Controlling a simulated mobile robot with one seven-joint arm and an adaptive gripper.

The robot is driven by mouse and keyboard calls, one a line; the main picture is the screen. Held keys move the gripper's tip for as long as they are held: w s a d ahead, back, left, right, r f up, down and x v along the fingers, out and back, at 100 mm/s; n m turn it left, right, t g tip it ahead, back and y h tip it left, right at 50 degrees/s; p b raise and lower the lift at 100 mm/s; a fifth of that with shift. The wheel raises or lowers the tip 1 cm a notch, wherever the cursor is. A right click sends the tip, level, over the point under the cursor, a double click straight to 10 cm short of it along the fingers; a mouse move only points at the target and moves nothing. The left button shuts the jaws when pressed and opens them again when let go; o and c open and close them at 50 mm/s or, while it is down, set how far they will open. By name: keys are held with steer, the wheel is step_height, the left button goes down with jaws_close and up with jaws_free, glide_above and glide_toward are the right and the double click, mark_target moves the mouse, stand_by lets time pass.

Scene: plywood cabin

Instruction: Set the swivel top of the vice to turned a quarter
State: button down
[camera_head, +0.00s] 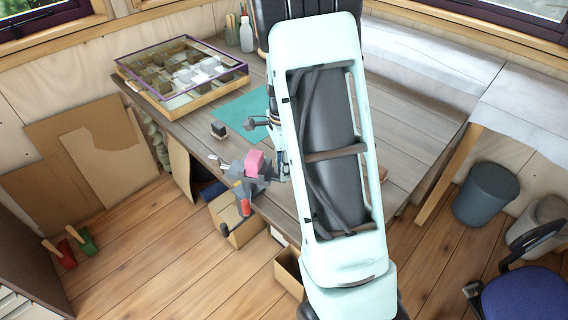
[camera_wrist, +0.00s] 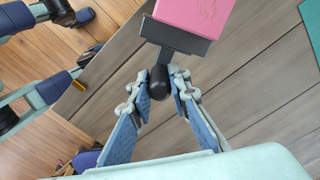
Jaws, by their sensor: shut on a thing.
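The vice (camera_head: 238,171) is a grey fixture at the table's left front edge, with a pink block (camera_head: 254,161) in its top. In the wrist view, the pink block (camera_wrist: 196,14) sits above the dark grey swivel top (camera_wrist: 174,37), and a black rounded handle (camera_wrist: 158,82) sticks out from it towards me. My gripper (camera_wrist: 157,90) has its two blue-padded fingers on either side of this handle, shut on it. The lower part of the vice is out of the wrist view.
The wooden table (camera_head: 410,150) holds a purple-rimmed case (camera_head: 240,68), a green mat (camera_head: 240,108) and a small dark block (camera_head: 218,129). Open boxes (camera_head: 245,232) stand below its front edge. A grey bin (camera_head: 484,194) and a blue chair (camera_head: 525,297) are at right.

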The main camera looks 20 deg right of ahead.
steer(key=shift+s+a+r+m+p, duration=0.1)
steer(key=shift+s+a+m+p, duration=0.55)
steer(key=shift+m, duration=0.3)
steer(key=shift+s+a+f+m+p, duration=0.1)
steer(key=shift+s+a+m+p, duration=0.3)
steer(key=shift+a+m, duration=0.45)
steer(key=shift+s+a+r+m+p, duration=0.1)
steer(key=shift+s+a+m+p, duration=0.5)
steer(key=shift+m, duration=0.4)
steer(key=shift+a, duration=0.2)
steer(key=c, duration=1.8)
jaws_free()
step_height(320, 180, up, 12)
steer(key=shift+f, duration=0.1)
